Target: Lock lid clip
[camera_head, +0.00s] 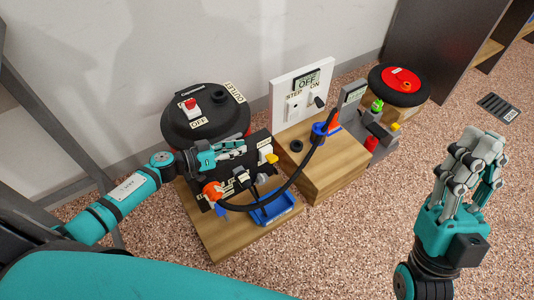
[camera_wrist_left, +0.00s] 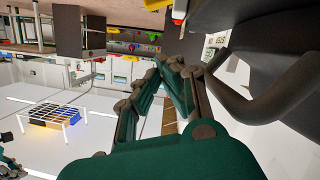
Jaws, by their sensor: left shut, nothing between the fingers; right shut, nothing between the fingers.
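A black box (camera_head: 250,143) with switches, white labels, a yellow-topped part (camera_head: 267,155) and an orange round fitting (camera_head: 213,190) stands on a wooden block. I cannot tell which small part is the lid clip. My left gripper (camera_head: 242,147) is shut and empty at the upper face of this box, close to the left of the yellow-topped part; I cannot tell whether it touches. In the left wrist view its fingers (camera_wrist_left: 172,62) are together, beside a dark curved tube (camera_wrist_left: 235,97). My right gripper (camera_head: 485,140) is shut and empty, raised at the right, far from the box.
A black round tank (camera_head: 205,125) with a red switch stands behind. A black hose (camera_head: 290,185) arcs from the orange fitting to a blue one (camera_head: 319,130). A blue tray (camera_head: 277,208) sits in front. A white panel (camera_head: 300,85) and a red-topped reel (camera_head: 400,82) stand further back.

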